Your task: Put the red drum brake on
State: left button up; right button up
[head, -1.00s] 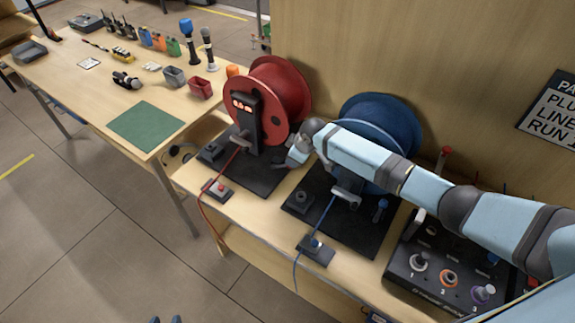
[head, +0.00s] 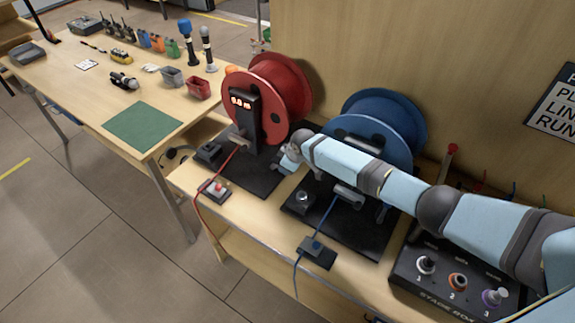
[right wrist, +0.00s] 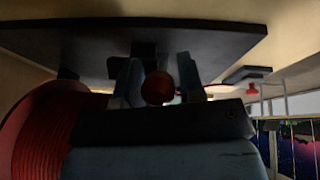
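The red drum (head: 275,100) stands upright on its black base plate (head: 250,180). Its post has a small lit display (head: 241,102). My right gripper (head: 287,160) is low at the right side of the red drum, over the plate's right part. In the right wrist view a round red knob (right wrist: 157,90) shows between the two fingers of my right gripper (right wrist: 160,82). Whether the fingers press on the knob cannot be told. The red drum's flange (right wrist: 45,125) is at the left there. The knob is hidden in the head view. My left gripper is not in view.
The blue drum (head: 378,125) stands close to the right, partly behind my right arm. A red button box (head: 216,188) and a blue cable's box (head: 316,250) sit at the bench's front edge. The stage box (head: 450,285) is at the right. A wooden wall stands behind.

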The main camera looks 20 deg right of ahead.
grip_shut()
jog(key=shift+r, duration=0.1)
jog(key=shift+w+a+r+g+h, duration=0.25)
jog(key=shift+w+r+g+h, duration=0.15)
jog(key=shift+g, duration=0.2)
jog(key=shift+w+a+r+g+h, duration=0.2)
jog(key=shift+w+a+g+h, duration=0.1)
jog(key=shift+g+h, duration=0.15)
jog(key=shift+w+a+r+g+h+b, duration=0.15)
jog(key=shift+w+a+g+h+b, duration=0.2)
jog(key=shift+g+b, duration=0.4)
jog(key=b, duration=0.1)
jog(key=w+g+h+b, duration=0.1)
jog(key=b, duration=0.1)
jog(key=shift+a+r+g, duration=0.2)
jog(key=shift+a+g, duration=0.1)
jog(key=shift+w+a+r+h+b, duration=0.1)
jog(key=shift+r+h+b, duration=0.15)
jog(key=shift+h+b, duration=0.2)
